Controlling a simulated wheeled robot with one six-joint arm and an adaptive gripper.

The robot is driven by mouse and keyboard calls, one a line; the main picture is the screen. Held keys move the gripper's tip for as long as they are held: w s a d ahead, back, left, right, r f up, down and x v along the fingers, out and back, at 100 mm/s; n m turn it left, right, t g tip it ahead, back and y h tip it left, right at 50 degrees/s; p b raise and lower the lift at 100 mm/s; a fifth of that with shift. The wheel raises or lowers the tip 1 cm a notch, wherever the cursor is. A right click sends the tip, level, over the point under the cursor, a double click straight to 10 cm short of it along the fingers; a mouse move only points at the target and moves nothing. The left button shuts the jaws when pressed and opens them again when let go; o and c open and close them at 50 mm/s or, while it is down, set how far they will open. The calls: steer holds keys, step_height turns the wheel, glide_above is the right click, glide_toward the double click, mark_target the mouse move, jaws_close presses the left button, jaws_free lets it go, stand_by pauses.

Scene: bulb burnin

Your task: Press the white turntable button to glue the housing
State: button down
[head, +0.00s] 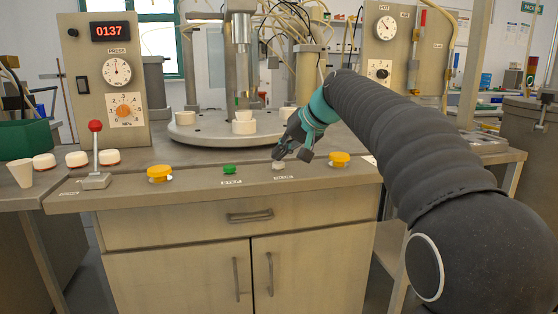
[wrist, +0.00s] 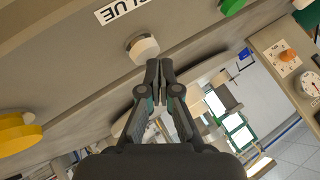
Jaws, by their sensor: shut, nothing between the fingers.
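The white button (head: 279,165) sits on the front ledge of the bench, right of the green button. It also shows in the wrist view (wrist: 142,47), beside an upside-down label (wrist: 122,10) that seems to read GLUE. My gripper (head: 279,154) is shut and empty, pointing down just above the white button. In the wrist view its fingertips (wrist: 160,66) are close beside the button's edge; I cannot tell whether they touch it. The round turntable (head: 195,132) behind carries several white cups and pieces, including a housing (head: 244,127) under the central press column.
Along the ledge are a red-knobbed lever (head: 95,150), a yellow button (head: 160,173), a green button (head: 229,170) and another yellow button (head: 340,159). White pieces (head: 78,158) and a cup (head: 21,172) stand at left. The press panel (head: 115,85) reads 0137.

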mark_target(281, 163)
steer(key=shift+r, duration=0.45)
step_height(281, 163, up, 5)
steer(key=p, duration=0.5)
steer(key=shift+s, duration=0.1)
stand_by(0.5)
steer(key=s+d+f+h, duration=0.1)
steer(key=s+d+f, duration=0.25)
steer(key=s, duration=0.35)
steer(key=s+d+f+m+h, duration=0.1)
steer(key=s+d+f+h, duration=0.1)
steer(key=s+d, duration=0.3)
steer(key=s+d+f+h, duration=0.1)
steer(key=s+d+f, duration=0.15)
steer(key=s, duration=0.55)
steer(key=s+d+f+h, duration=0.1)
steer(key=s+d+f, duration=0.3)
steer(key=s+f, duration=0.3)
steer(key=s+d+f+h, duration=0.2)
steer(key=s+d+f, duration=0.2)
steer(key=s+f, duration=0.3)
steer(key=s, duration=0.3)
steer(key=shift+s+f, duration=0.15)
steer(key=shift+f, duration=0.25)
stand_by(1.8)
